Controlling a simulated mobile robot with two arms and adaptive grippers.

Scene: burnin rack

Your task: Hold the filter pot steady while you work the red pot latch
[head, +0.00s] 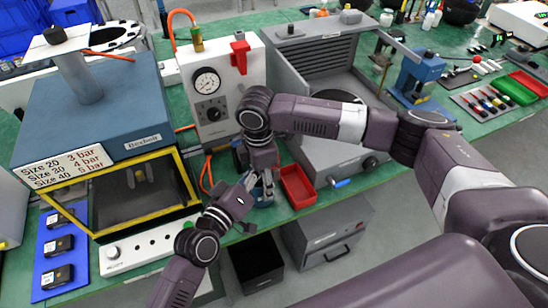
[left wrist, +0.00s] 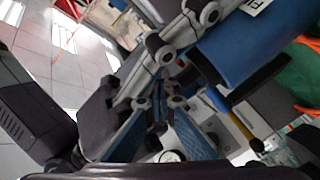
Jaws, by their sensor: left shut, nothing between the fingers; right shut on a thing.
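The filter pot (head: 263,196) is blue and hangs below the grey gauge box at the bench's front edge, mostly covered by my grippers. In the left wrist view it is a large blue cylinder (left wrist: 238,52) with a white label, partly cut off. My right gripper (head: 265,180) comes down from above and is shut on the pot. My left gripper (head: 248,182) reaches in from the lower left, close beside it. Its fingers are together and empty in the left wrist view (left wrist: 160,105). I cannot make out the red pot latch at the pot.
The gauge box (head: 222,75) carries a dial and a red lever (head: 240,52). A red tray (head: 297,186) lies just right of the pot. A yellow-framed test box (head: 95,125) stands at left. Orange hoses run beside the gauge box. A black bin (head: 257,262) stands below.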

